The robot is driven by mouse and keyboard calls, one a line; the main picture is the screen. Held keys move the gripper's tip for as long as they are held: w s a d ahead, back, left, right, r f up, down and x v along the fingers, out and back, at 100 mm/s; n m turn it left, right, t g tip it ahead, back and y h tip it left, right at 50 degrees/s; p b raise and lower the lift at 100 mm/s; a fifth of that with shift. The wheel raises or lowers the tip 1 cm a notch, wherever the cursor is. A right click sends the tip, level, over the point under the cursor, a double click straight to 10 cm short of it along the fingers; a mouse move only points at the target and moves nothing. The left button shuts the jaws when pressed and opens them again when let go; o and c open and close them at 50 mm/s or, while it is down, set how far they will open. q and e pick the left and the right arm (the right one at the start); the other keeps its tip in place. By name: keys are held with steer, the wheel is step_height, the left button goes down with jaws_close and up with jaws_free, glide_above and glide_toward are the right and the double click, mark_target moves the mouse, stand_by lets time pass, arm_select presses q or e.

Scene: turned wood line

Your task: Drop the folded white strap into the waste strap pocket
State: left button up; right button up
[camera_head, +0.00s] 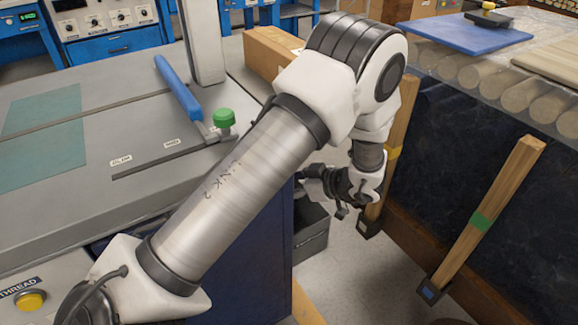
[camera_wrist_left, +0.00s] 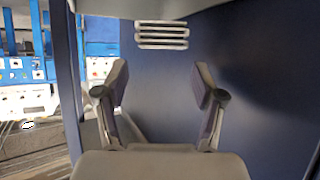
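My left gripper (camera_head: 325,186) hangs beside the dark blue cabinet side, above a dark open-topped box (camera_head: 311,240). In the left wrist view the gripper (camera_wrist_left: 162,82) is open, with its two fingers well apart and nothing between them. A small white piece with several parallel bars (camera_wrist_left: 162,36) shows against the blue panel beyond the fingers. I cannot tell whether it is the folded strap or a vent. No folded white strap is clear in the head view. I cannot tell whether the dark box is the waste strap pocket. My right gripper is out of view.
A grey bench (camera_head: 60,215) with a blue-handled lever (camera_head: 178,88) and green knob (camera_head: 224,117) lies left. A cardboard box (camera_head: 268,50) stands behind my arm.

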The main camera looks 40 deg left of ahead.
arm_select(q)
steer(key=shift+d, duration=0.1)
steer(key=v, duration=0.7)
steer(key=shift+d, duration=0.15)
stand_by(0.4)
